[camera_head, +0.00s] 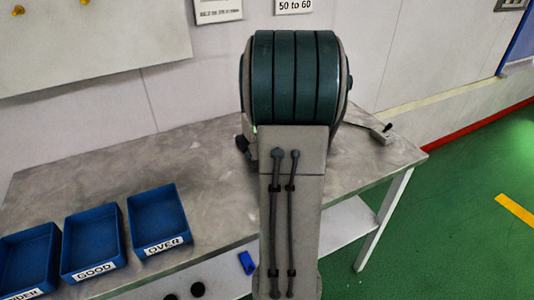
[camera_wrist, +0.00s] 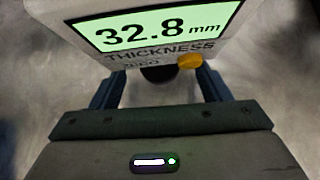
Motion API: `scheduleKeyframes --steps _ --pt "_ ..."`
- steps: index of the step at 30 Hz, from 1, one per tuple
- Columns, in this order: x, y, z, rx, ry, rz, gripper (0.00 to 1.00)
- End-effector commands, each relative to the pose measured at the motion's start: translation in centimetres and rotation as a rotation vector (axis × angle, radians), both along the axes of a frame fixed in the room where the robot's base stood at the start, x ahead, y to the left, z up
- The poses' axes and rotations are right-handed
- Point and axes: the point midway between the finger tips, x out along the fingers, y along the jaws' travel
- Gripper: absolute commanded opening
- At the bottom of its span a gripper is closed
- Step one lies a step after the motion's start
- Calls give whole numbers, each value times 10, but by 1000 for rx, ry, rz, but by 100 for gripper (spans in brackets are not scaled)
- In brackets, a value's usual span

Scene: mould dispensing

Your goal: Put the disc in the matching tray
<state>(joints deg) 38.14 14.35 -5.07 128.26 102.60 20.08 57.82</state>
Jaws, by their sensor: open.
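In the wrist view, a thickness gauge (camera_wrist: 150,30) reads 32.8 mm on a green display, with an orange button below it. My gripper (camera_wrist: 158,88) is open below the gauge face, with one dark finger on each side. A dark round shape (camera_wrist: 158,75) shows between the fingers, partly under the gauge. I cannot tell if it is the disc or part of the gauge. In the head view, my arm hides the gripper and gauge. Three blue trays stand at the left: one whose partly cut-off label ends in "DER" (camera_head: 55,262), GOOD (camera_head: 119,243) and OVER (camera_head: 186,221). They look empty.
The trays stand on a grey table (camera_head: 100,180) against a wall. A wall sign (camera_head: 293,6) reads "50 to 60"; its upper part is cut off. A small grey device (camera_head: 382,134) lies near the table's right end. The table between the trays and my arm is clear.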

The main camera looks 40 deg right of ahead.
Motion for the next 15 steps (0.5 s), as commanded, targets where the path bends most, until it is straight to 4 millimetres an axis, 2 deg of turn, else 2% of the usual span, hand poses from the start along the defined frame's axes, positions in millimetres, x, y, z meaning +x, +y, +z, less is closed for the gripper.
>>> scheduleKeyframes --steps 5,15 --pt "12 -3 -13 0 1 0 70" --pt "15 -4 -14 -1 -1 1 70"
